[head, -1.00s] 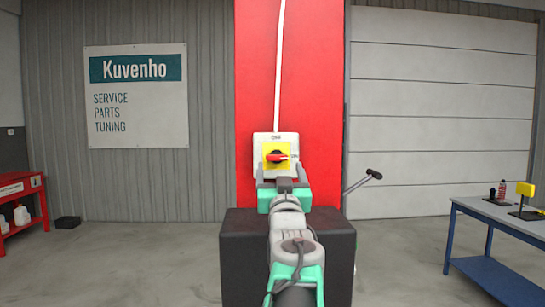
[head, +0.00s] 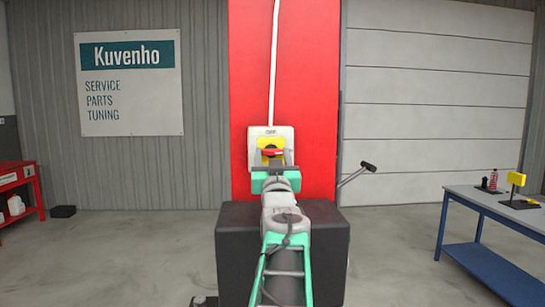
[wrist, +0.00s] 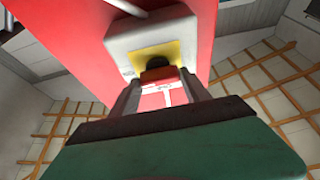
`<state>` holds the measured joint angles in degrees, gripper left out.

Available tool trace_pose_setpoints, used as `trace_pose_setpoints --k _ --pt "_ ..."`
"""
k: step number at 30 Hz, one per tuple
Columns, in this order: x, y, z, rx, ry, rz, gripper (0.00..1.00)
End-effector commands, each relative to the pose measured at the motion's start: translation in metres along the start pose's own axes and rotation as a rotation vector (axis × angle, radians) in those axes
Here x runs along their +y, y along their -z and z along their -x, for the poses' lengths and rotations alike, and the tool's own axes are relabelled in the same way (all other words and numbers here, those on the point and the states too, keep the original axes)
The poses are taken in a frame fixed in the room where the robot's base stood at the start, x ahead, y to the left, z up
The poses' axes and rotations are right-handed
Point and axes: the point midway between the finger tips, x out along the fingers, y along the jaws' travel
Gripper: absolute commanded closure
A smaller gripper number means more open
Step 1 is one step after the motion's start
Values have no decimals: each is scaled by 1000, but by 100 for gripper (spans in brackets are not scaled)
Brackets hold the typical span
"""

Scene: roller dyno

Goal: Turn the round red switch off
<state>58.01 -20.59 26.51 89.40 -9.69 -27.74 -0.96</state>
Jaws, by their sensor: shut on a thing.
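The round red switch (head: 271,152) is a red handle on a yellow plate (head: 265,142). The plate is on a white box on the red column. In the head view my gripper (head: 272,161) is directly in front of the switch and hides its lower part. In the wrist view the red handle (wrist: 158,75) sits between the two fingers of my gripper (wrist: 160,84), below the dark hub on the yellow plate. My gripper is shut on the handle. The exact angle of the handle is hard to tell.
The white box (head: 285,133) hangs on the red column (head: 315,70), with a white conduit above it. A black block (head: 233,255) stands in front of the column. A lever with a black grip (head: 368,166) sticks out right. A blue bench (head: 440,225) stands far right.

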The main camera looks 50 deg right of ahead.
Motion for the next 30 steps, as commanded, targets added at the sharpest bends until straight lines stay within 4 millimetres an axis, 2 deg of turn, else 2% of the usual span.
trace_pose_setpoints --k 1,10,20,30 --pt "0 0 0 0 0 0 63" --pt "0 0 0 0 0 0 86" --pt "1 -3 1 1 17 42 86" --pt "3 -7 3 3 100 249 86"
